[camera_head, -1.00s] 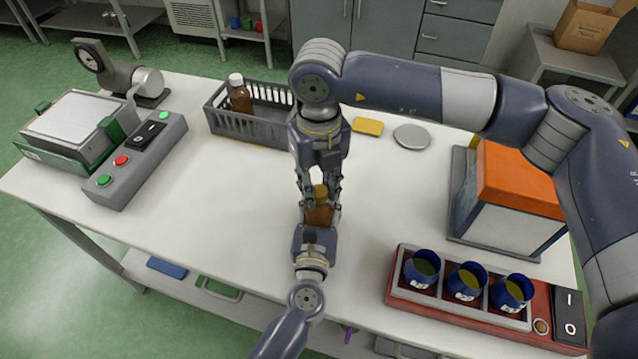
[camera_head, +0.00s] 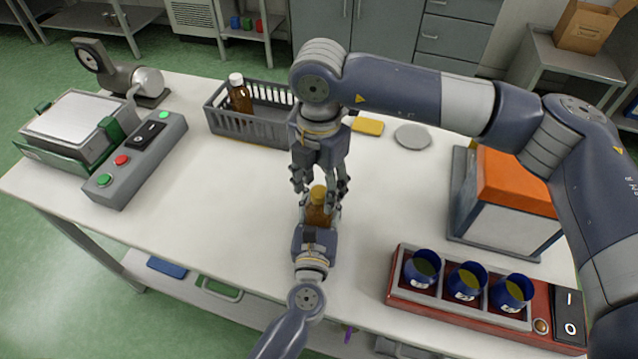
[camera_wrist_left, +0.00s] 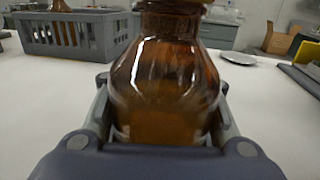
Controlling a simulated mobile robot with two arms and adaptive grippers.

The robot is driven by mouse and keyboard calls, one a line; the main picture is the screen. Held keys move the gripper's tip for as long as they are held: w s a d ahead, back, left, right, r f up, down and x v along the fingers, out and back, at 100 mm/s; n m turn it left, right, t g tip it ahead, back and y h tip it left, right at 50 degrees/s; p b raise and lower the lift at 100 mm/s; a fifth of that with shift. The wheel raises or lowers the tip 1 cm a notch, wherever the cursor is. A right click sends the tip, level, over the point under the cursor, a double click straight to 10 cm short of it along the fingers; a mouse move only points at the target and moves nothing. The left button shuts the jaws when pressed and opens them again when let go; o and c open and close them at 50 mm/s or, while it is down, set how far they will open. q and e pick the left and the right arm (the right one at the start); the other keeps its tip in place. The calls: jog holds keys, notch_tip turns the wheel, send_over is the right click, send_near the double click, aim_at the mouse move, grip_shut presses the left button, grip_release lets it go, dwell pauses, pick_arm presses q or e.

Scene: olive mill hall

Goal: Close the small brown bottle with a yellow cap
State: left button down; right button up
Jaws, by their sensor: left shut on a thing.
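The small brown bottle (camera_head: 318,214) stands upright, with its yellow cap (camera_head: 318,193) on top of its neck. My left gripper (camera_head: 317,226) is shut on the bottle's body from the front. How tightly the cap sits cannot be told.
A grey crate (camera_head: 232,126) with a white-capped brown bottle (camera_head: 240,97) stands behind. A yellow block (camera_head: 368,127) and a grey disc (camera_head: 412,136) lie right of it. A red rack with blue cups (camera_head: 466,281) is at front right.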

aim_at(319, 213)
notch_tip(319, 213, up, 12)
dwell(0.6)
pick_arm(q)
jog(key=c, duration=0.9)
grip_release()
jog(key=shift+s, duration=0.1)
jog(key=s, duration=0.4)
jog(key=s+a, duration=0.1)
jog(key=s, duration=0.6)
jog(key=shift+s+a, duration=0.2)
jog(key=shift+s, duration=0.2)
pick_arm(e)
jog(key=shift+r, duration=0.1)
